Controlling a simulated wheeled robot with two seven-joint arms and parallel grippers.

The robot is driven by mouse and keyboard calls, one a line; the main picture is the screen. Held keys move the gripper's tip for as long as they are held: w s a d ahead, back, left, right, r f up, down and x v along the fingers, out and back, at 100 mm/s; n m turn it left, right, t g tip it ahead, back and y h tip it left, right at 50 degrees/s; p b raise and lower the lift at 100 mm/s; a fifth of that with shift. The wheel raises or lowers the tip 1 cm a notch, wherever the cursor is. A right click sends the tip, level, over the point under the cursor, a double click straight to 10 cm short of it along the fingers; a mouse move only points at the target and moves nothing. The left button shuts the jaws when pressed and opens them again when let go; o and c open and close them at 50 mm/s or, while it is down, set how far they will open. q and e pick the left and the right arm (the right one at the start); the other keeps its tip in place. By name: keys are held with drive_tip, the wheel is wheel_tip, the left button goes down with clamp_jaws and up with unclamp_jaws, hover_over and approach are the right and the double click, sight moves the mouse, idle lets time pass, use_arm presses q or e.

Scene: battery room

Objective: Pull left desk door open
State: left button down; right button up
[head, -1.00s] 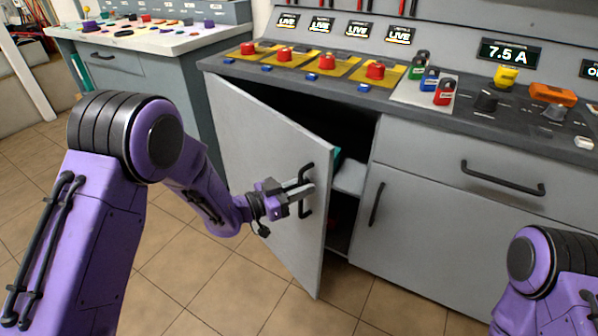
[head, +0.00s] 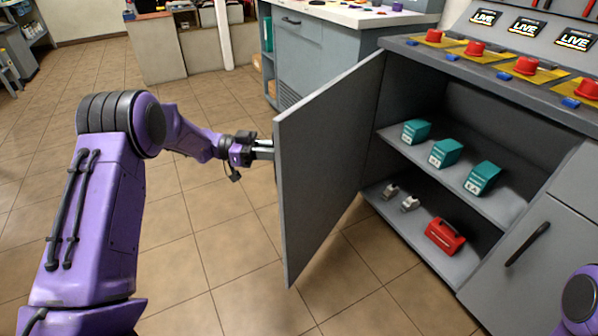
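The left desk door (head: 325,170) stands wide open in the head view, swung out toward me, with its inner face showing. Its handle is on the outer face and hidden from here. My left gripper (head: 264,150) is at the outer side of the door, by its free edge. Its fingertips pass behind that edge, so whether they are shut on the handle cannot be seen. My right gripper is out of view; only a piece of my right arm shows at the lower right.
The open cabinet holds several teal boxes (head: 446,152) on its upper shelf (head: 508,207). A red case (head: 444,236) and small grey items (head: 410,203) are on the lower shelf. Red buttons (head: 475,48) line the desk top. Tiled floor (head: 190,255) left of the door is clear.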

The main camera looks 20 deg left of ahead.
use_arm(q)
drive_tip(key=w+a+b, duration=0.2)
drive_tip(key=a, duration=0.6)
drive_tip(key=shift+w, duration=0.25)
drive_tip(key=c, duration=1.2)
unclamp_jaws()
drive_tip(key=shift+v, duration=5.2)
